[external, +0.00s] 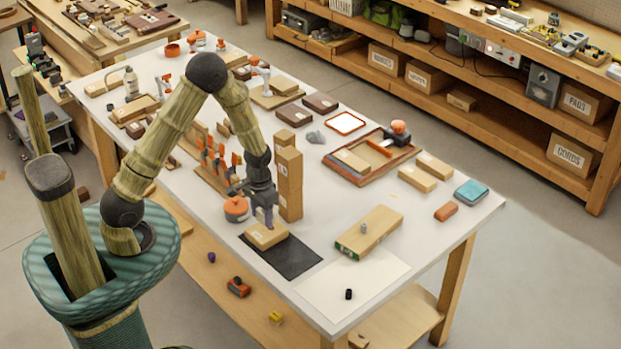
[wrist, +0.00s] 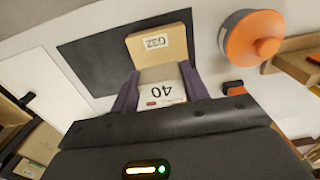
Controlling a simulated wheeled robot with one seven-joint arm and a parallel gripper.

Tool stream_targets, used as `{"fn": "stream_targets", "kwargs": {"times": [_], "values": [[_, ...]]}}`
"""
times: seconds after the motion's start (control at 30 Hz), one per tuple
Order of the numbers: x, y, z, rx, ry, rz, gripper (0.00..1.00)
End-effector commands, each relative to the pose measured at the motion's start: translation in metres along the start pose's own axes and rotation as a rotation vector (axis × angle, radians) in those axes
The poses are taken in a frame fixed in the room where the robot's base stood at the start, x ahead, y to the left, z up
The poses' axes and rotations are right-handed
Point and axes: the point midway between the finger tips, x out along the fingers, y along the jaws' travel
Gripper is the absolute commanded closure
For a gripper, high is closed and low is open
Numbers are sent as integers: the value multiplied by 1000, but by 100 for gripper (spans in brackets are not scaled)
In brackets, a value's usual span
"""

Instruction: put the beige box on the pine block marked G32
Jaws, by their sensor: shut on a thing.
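The pine block marked G32 (wrist: 172,32) lies on a black mat (wrist: 92,50). In the external view the block (external: 268,238) sits on the mat's upper left part (external: 292,262). My gripper (external: 264,212) is above this block. The box overlaps the near part of the block in this view. Whether it touches the block or hangs just above it, I cannot tell.
An orange-topped round container (external: 236,208) stands left of the block. A long wooden block (external: 369,232) lies to the right. The white sheet (external: 352,284) at the front is mostly clear.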

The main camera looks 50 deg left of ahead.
Motion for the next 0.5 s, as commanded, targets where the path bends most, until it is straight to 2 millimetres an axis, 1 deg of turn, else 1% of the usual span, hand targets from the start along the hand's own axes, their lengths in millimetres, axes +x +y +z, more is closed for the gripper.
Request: {"fn": "stream_targets", "kwargs": {"times": [0.03, 0.1, 0.2, 0.5], "values": [[9, 0, 1, 0, -5, 0, 79], [18, 0, 1, 0, -4, 0, 79], [27, 0, 0, 0, -2, 0, 79], [29, -1, 0, -2, 0, 0, 79]]}}
